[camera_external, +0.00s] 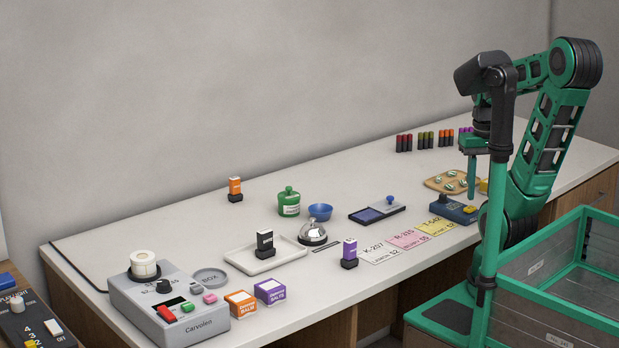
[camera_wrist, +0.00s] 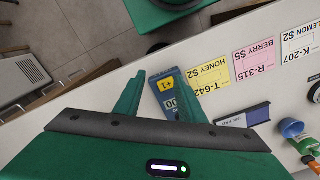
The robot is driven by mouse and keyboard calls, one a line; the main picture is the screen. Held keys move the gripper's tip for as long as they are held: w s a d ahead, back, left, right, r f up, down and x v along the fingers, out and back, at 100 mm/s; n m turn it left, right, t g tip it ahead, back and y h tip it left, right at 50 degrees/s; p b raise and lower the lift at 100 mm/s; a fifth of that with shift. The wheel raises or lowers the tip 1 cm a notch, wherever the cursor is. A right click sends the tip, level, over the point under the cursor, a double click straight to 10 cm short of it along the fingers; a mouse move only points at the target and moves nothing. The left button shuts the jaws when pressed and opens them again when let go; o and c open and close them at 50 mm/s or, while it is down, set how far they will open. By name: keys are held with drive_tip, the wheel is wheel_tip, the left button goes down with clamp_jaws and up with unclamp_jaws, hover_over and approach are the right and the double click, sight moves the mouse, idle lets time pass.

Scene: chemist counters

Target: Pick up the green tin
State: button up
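The green tin (camera_external: 289,205) stands upright on the counter, left of centre in the external view. It has a pale label and a knobbed lid. In the wrist view, a green thing (camera_wrist: 303,144) at the right edge, beside a blue dish, appears to be the same tin, partly cut off. My gripper (camera_external: 472,186) is far to the right of the tin, pointing down above the right part of the counter. In the wrist view its two green fingers (camera_wrist: 150,80) are apart with nothing held between them. A blue device with a yellow +1 key shows beyond them.
A blue dish (camera_external: 320,211) sits close to the tin's right. A silver bell (camera_external: 313,233) and a white tray (camera_external: 252,262) with a black stamp are in front. An orange stamp (camera_external: 235,189) stands behind left. The blue device (camera_external: 454,208) is near my gripper.

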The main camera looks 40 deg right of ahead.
drive_tip(key=o, duration=0.4)
